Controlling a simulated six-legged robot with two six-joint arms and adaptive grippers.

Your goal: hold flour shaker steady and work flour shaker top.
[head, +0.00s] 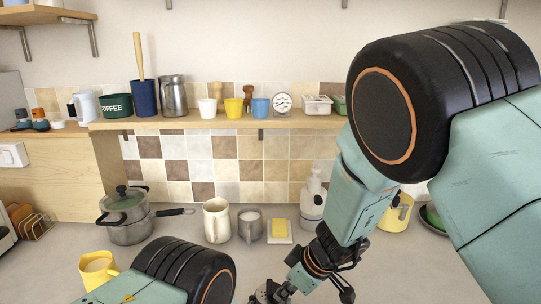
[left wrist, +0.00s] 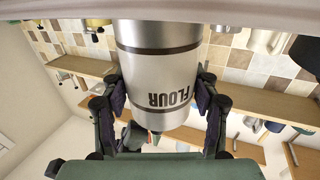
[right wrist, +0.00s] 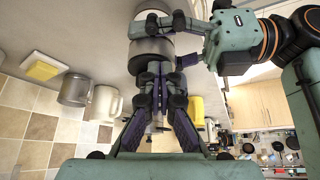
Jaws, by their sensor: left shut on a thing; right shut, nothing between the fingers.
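The flour shaker (left wrist: 158,68) is a silvery cylinder with dark bands and a FLOUR label, upside down in the left wrist view. My left gripper (left wrist: 160,90) is shut around its body, a finger on each side. In the right wrist view, the shaker (right wrist: 150,48) is beyond my right gripper (right wrist: 160,72), whose fingers are shut together with nothing between them. The fingertips overlap the shaker in the picture; I cannot tell if they touch it. In the head view my right gripper (head: 270,291) is at the bottom edge; the shaker is out of sight there.
A pot (head: 126,214), a cream mug (head: 216,221), a grey mug (head: 250,226), a yellow block on a dish (head: 279,229) and a white pump bottle (head: 311,205) stand along the counter. A yellow mug (head: 98,268) is at the lower left. A shelf (head: 220,122) runs above.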

